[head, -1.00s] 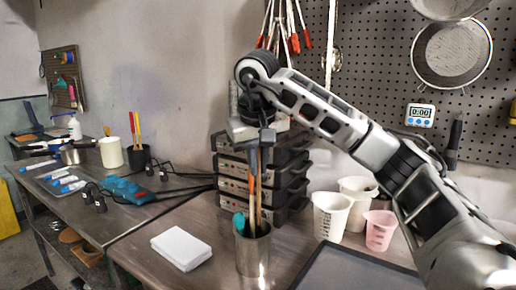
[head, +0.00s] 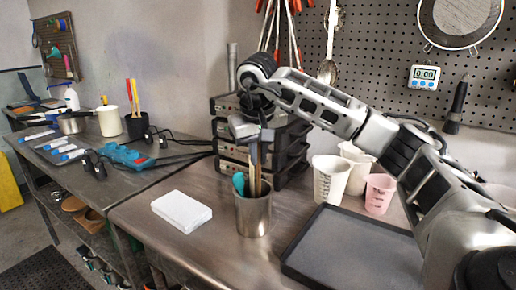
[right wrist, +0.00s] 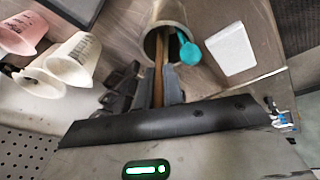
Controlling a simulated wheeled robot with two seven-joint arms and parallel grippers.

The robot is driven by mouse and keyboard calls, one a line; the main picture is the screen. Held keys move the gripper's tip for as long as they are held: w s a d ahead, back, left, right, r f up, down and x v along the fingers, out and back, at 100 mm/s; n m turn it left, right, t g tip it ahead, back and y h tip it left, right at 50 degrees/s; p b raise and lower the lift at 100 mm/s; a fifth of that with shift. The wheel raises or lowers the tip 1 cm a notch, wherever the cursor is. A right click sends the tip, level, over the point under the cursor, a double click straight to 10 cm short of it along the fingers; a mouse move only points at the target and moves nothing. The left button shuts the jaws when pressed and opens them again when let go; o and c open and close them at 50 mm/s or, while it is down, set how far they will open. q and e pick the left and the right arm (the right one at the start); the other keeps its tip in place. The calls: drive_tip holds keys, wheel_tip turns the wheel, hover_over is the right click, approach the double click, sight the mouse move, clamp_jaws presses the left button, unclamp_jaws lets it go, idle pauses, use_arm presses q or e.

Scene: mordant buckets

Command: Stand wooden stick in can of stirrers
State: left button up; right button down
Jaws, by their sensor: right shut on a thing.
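The metal can of stirrers (head: 253,217) stands upright on the near bench, and it also shows in the right wrist view (right wrist: 151,45). A teal stirrer (head: 238,183) leans out of its mouth; its teal head shows in the right wrist view (right wrist: 189,52). My right gripper (head: 253,158) is directly above the can, pointing down, shut on the wooden stick (right wrist: 158,78). The stick runs down from the fingers into the can's mouth; its lower end is hidden inside. I cannot tell whether it touches the bottom. My left gripper is not in view.
A dark tray (head: 350,255) lies right of the can. White measuring cups (head: 330,180) and a pink cup (head: 379,195) stand behind it. Stacked drawers (head: 230,135) stand close behind the can. A white block (head: 182,211) lies to the left, with bare bench between.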

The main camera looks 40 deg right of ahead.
drive_tip(key=shift+d+f, duration=0.1)
drive_tip(key=shift+f, duration=0.1)
drive_tip(key=c, duration=1.4)
unclamp_jaws()
drive_tip(key=shift+c, duration=0.2)
drive_tip(key=shift+r, duration=0.1)
drive_tip(key=v, duration=0.5)
drive_tip(key=shift+r, duration=0.2)
use_arm(q)
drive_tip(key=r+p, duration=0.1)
drive_tip(key=p, duration=0.1)
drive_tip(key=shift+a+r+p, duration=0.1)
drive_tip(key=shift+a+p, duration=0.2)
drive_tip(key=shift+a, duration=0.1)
use_arm(e)
drive_tip(key=v, duration=1)
drive_tip(key=shift+r, duration=0.15)
